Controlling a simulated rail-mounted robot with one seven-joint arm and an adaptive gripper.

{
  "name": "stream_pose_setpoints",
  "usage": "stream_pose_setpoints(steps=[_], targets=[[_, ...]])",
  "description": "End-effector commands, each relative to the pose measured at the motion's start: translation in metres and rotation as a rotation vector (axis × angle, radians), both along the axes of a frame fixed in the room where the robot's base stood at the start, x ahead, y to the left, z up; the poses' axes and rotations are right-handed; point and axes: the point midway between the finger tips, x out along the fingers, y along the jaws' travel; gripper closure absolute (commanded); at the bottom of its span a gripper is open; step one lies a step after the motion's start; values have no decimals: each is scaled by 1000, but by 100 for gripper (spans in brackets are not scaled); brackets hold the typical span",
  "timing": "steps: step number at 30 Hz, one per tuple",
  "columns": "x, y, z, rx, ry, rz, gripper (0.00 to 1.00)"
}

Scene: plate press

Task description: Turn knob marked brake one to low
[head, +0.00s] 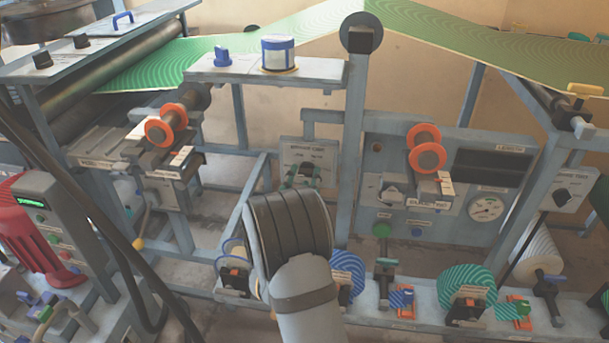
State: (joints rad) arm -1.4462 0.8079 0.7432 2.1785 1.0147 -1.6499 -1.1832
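My arm reaches in from the bottom centre, and its end hides most of my gripper (303,174). Only a small dark part shows, in front of a pale labelled panel (322,152) on the middle of the frame. I cannot tell whether the fingers are open or touch a knob there. A similar pale panel (578,182) at the right has a dark knob (562,196), apart from my gripper. Another knob (392,194) sits on the grey board right of the middle post. The labels are too small to read surely, so I cannot tell which knob is brake one.
Orange-flanged spools (166,125) (427,157) stick out on both sides of my arm. A grey post (353,140) stands right of my gripper. A shelf (320,69) with a blue-and-white can (278,53) is above. Coils and valves line the lower rail (440,316).

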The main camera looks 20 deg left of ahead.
Motion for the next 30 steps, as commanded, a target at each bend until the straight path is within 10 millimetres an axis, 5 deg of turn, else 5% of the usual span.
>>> stream_pose_setpoints(steps=[12, 30], targets=[[9, 2, 0, 0, 0, 2, 64], [9, 1, 0, 0, 0, 1, 99]])
